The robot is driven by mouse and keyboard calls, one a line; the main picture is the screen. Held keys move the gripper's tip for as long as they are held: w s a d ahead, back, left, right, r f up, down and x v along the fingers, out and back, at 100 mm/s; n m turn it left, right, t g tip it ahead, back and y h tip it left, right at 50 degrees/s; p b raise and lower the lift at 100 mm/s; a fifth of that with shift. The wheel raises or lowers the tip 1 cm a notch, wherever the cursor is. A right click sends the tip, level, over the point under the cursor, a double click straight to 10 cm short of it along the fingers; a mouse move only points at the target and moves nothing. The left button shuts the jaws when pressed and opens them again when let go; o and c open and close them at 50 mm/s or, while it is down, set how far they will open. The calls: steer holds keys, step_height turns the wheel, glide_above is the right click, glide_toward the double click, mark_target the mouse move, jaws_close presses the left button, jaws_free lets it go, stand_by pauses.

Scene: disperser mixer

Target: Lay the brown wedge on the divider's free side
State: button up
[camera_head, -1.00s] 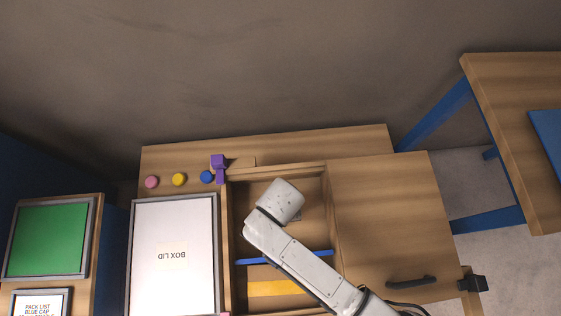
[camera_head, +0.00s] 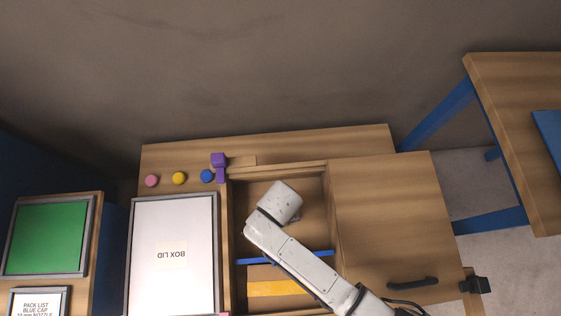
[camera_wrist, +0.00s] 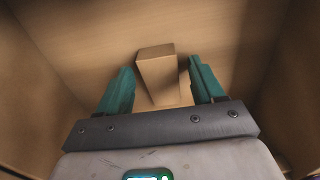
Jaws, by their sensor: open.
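The brown wedge (camera_wrist: 158,72) shows in the wrist view as a tan block on the wooden floor of the open box. My gripper (camera_wrist: 161,68) is open, with its teal fingers on either side of the wedge and a visible gap at each side. In the head view my arm reaches into the far part of the box and hides the wedge and the fingers. The blue divider (camera_head: 254,261) crosses the box, partly covered by my arm. A yellow piece (camera_head: 272,289) lies on the near side of the divider.
The box walls (camera_head: 332,215) stand close around my gripper. Left of the box is a white box lid (camera_head: 172,285). Pink (camera_head: 152,181), yellow (camera_head: 179,178) and blue (camera_head: 206,176) round pieces and a purple piece (camera_head: 219,160) sit behind. A wooden panel with a dark handle (camera_head: 413,284) is to the right.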

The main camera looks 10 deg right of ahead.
step_height(320, 180, up, 12)
steer(key=p, duration=0.1)
steer(key=shift+r+p, duration=0.15)
steer(key=shift+p, duration=0.2)
steer(key=shift+d, duration=0.1)
steer(key=shift+t, duration=0.5)
steer(key=s+d+r, duration=0.1)
steer(key=s+d, duration=0.1)
steer(key=d, duration=0.6)
steer(key=s+d+r, duration=0.2)
steer(key=s+d, duration=0.1)
steer(key=d, duration=0.5)
steer(key=s+d+r, duration=0.2)
steer(key=d, duration=0.7)
steer(key=shift+s+r, duration=0.15)
steer(key=shift+s, duration=0.15)
